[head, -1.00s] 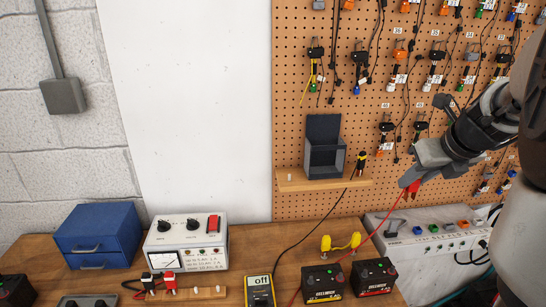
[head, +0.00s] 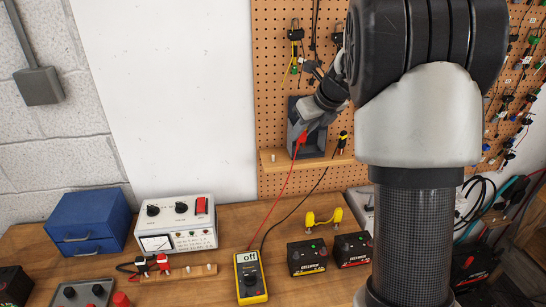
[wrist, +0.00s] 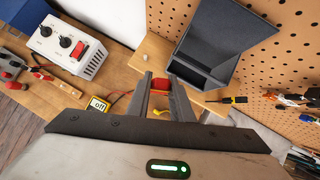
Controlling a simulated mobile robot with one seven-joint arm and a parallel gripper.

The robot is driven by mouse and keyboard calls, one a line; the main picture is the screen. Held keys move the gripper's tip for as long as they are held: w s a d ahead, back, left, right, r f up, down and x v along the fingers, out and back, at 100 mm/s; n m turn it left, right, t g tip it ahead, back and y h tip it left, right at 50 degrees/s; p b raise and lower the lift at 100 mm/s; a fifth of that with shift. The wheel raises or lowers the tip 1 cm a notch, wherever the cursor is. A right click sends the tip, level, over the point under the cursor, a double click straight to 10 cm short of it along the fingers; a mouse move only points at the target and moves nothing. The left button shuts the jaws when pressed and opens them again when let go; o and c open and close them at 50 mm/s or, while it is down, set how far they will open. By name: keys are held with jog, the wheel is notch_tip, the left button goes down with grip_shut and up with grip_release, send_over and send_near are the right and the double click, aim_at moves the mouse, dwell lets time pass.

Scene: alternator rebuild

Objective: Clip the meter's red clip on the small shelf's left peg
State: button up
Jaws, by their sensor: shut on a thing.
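My gripper (head: 302,127) is shut on the meter's red clip (head: 301,139), above the small wooden shelf (head: 315,162) on the pegboard. In the wrist view the red clip (wrist: 160,84) sits between the two fingers (wrist: 163,92). The shelf's pale left peg (head: 273,157) is bare, to the left of and below the clip; it also shows in the wrist view (wrist: 143,58). A red lead hangs from the clip to the yellow meter (head: 250,278), marked "off", on the bench. A black clip with a yellow band (head: 342,142) stands at the shelf's right end.
A dark open bin (wrist: 208,45) stands on the shelf, close behind my gripper. On the bench are a blue drawer box (head: 86,223), a white test unit (head: 176,225), a peg strip with clips (head: 190,272) and black batteries (head: 307,256). Air left of the shelf is free.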

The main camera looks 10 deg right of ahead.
jog(key=shift+n+g+y, duration=0.3)
jog(key=shift+n+y, duration=0.1)
jog(key=shift+n, duration=0.4)
jog(key=w+a+f, duration=0.1)
jog(key=w+a, duration=0.1)
jog(key=w+a+f+b, duration=0.1)
jog(key=w+a, duration=0.1)
jog(key=w+a+f+b, duration=0.1)
jog(key=w+a+f, duration=0.1)
jog(key=w, duration=0.1)
jog(key=shift+a, duration=0.4)
jog(key=shift+f, duration=0.6)
jog(key=shift+f, duration=0.2)
jog(key=shift+f+b, duration=0.7)
jog(key=shift+f, duration=0.35)
jog(key=o, duration=0.8)
jog(key=shift+o, duration=0.2)
